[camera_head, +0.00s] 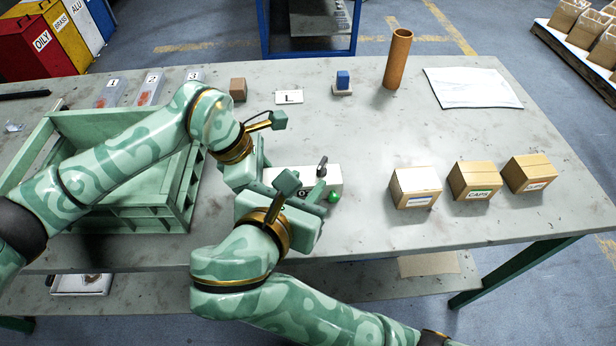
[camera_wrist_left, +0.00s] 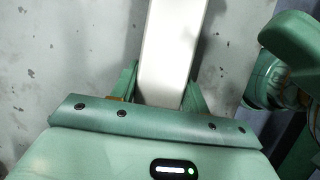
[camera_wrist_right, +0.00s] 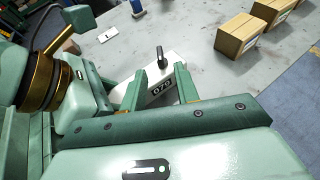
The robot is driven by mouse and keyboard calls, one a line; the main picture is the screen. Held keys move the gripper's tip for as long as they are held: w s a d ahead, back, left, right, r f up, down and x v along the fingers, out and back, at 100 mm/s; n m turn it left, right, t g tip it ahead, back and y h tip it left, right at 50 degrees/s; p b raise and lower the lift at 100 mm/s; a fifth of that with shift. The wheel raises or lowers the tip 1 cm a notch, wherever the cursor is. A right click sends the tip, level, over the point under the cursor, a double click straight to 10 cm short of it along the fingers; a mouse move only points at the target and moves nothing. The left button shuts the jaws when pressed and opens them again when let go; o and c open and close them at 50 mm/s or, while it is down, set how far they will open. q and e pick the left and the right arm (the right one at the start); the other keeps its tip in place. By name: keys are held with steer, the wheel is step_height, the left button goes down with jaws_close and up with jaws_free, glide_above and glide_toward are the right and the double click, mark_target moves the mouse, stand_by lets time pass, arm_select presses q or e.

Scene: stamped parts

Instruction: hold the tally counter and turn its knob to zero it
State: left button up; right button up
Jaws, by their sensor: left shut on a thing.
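The tally counter (camera_head: 333,176) is a long pale box lying on the bench, with a dark upright lever (camera_head: 322,166) on top. My left gripper (camera_wrist_left: 160,88) is shut on the counter's left part, a finger on each side. My right gripper (camera_head: 315,197) is at the counter's front near the knob. Its fingers stand apart in the right wrist view (camera_wrist_right: 161,88).
A green crate (camera_head: 180,205) stands left under my left arm. Three cardboard boxes (camera_head: 415,188) stand to the right. The bench between is clear.

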steer(key=w+d+r+m+t+h, duration=0.1)
steer(key=w+d+r+m+h, duration=0.4)
steer(key=w+d, duration=0.8)
steer(key=w+a+f+n+g+y, duration=0.3)
steer(key=a+f+g+y, duration=0.1)
steer(key=y, duration=0.1)
steer(key=w+a+f+n+g+y, duration=0.2)
steer(key=a+y, duration=0.1)
steer(key=shift+w+a+f+n+g, duration=0.1)
steer(key=shift+w+f+n+g, duration=0.2)
steer(key=shift+w+f, duration=0.05)
steer(key=shift+s+g+y, duration=0.3)
steer(key=shift+g+y, duration=0.2)
steer(key=shift+g, duration=0.4)
steer(key=s+r+g+y, duration=0.2)
steer(key=s+r+g, duration=0.1)
steer(key=g, duration=0.2)
steer(key=g+y, duration=0.2)
steer(key=g, duration=0.1)
glide_toward(323, 162)
steer(key=x, duration=0.8)
steer(key=shift+a+f, duration=0.1)
steer(key=shift+f, duration=0.3)
